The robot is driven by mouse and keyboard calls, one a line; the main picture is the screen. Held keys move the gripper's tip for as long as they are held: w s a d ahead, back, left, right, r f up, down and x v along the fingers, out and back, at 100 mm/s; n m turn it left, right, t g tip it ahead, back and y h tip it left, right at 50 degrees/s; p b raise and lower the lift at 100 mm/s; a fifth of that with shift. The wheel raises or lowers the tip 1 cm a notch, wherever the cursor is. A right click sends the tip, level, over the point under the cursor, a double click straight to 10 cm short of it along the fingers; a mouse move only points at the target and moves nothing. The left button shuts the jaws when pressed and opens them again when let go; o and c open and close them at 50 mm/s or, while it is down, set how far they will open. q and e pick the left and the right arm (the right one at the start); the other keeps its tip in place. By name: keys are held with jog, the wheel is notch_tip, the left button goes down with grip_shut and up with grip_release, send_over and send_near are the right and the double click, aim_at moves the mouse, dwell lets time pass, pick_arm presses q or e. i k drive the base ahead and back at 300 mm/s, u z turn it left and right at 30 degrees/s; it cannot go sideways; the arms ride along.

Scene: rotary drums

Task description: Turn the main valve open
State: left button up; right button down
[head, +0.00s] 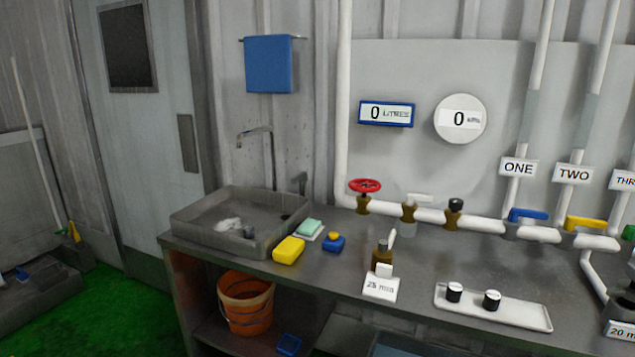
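A red round handwheel (365,186) sits on a brass valve body (363,205) on the white horizontal pipe, near the left end where a vertical pipe comes down. No label names it as the main valve. I cannot tell from its look whether it is open or closed. The blue-edged litres display (386,113) reads 0, and the round gauge (460,119) reads 0. Neither of my grippers shows in the head view.
Along the pipe to the right are two more brass fittings (453,212), a blue lever (528,215) below sign ONE and a yellow lever (585,224) below TWO. A sink (240,220), sponges, a bottle (382,258) and a tray (490,308) with black knobs occupy the counter.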

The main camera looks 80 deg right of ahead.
aim_at(366, 188)
jog(key=i, duration=0.7)
jog(key=z, duration=3.35)
